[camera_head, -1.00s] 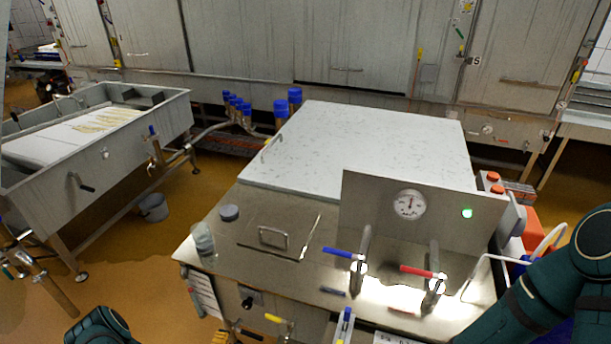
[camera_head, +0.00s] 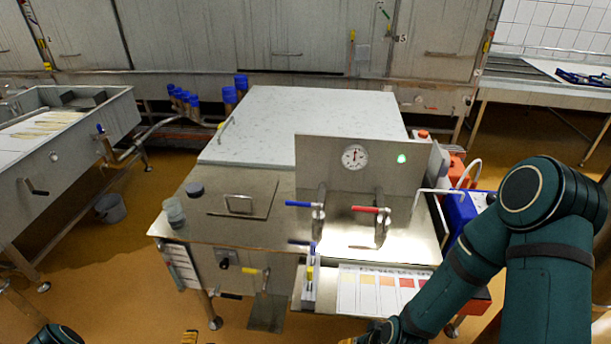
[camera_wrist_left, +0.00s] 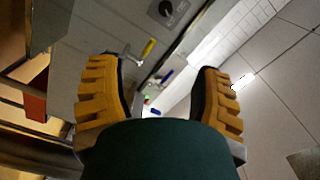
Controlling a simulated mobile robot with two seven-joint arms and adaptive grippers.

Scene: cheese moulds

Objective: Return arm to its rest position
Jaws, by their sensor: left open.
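My left gripper (camera_wrist_left: 158,68) shows in the left wrist view, with its two ribbed yellow fingers wide apart and nothing between them. In the head view only a dark green piece of my left arm (camera_head: 55,335) and a bit of yellow finger (camera_head: 190,338) show at the bottom edge. My right arm (camera_head: 470,265) comes in from the right, bent down in front of the bench's right end. Its gripper is almost wholly cut off by the bottom edge, so its jaws cannot be judged.
The steel bench (camera_head: 240,230) with a gauge panel (camera_head: 330,165) and blue and red levers stands ahead. A yellow-handled valve (camera_head: 250,271) projects from its front and shows near my left fingers in the wrist view (camera_wrist_left: 148,48). A colour chart (camera_head: 375,285) lies by my right arm. A steel vat (camera_head: 70,150) stands left.

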